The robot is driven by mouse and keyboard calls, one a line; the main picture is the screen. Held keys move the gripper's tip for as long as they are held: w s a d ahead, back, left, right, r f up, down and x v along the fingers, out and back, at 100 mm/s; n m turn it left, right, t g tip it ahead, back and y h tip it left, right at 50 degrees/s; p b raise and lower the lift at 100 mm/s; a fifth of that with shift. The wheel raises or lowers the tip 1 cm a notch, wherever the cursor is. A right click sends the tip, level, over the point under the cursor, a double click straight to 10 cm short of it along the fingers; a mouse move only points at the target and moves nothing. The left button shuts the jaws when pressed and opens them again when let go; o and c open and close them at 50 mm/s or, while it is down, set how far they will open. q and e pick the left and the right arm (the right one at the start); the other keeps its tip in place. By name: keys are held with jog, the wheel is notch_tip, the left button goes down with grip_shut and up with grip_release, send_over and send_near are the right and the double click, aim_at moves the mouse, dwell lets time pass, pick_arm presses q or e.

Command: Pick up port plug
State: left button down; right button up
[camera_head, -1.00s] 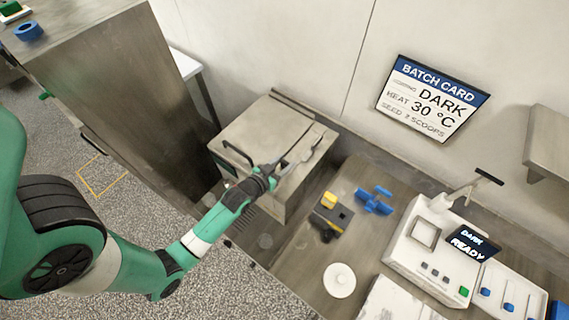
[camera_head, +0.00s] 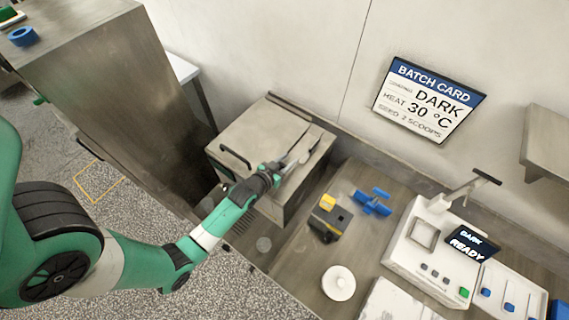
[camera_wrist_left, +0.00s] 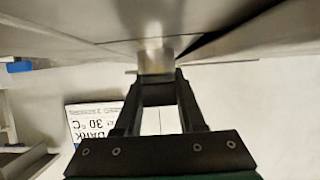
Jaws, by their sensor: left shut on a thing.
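The port plug (camera_wrist_left: 155,58) looks like a short, pale metal cylinder in the left wrist view. It sits between the fingertips of my left gripper (camera_wrist_left: 158,76), which is shut on it. A metal surface lies right behind the plug, and I cannot tell whether the plug is clear of it. In the head view my left gripper (camera_head: 286,165) is at the right side of the steel box (camera_head: 262,138) with a black handle. The plug is too small to make out there. My right gripper is not in view.
A white machine (camera_head: 425,262) with a READY screen stands at the right. A yellow and black tool (camera_head: 329,217), a blue part (camera_head: 372,202) and a white round lid (camera_head: 338,283) lie on the bench. A batch card (camera_head: 429,98) hangs on the wall.

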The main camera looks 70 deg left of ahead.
pick_arm(q)
jog(key=shift+r, duration=0.5)
notch_tip(320, 180, up, 3)
jog(key=shift+d+f+p, duration=0.1)
jog(key=shift+d+p, duration=0.05)
jog(key=shift+p, duration=0.45)
jog(key=s+d+r+p, duration=0.1)
jog(key=d+r+p, duration=0.1)
jog(key=d+r, duration=0.7)
jog(key=d, duration=0.4)
jog(key=shift+s+d, duration=0.25)
jog(key=shift+d, duration=0.05)
jog(key=shift+r, duration=0.1)
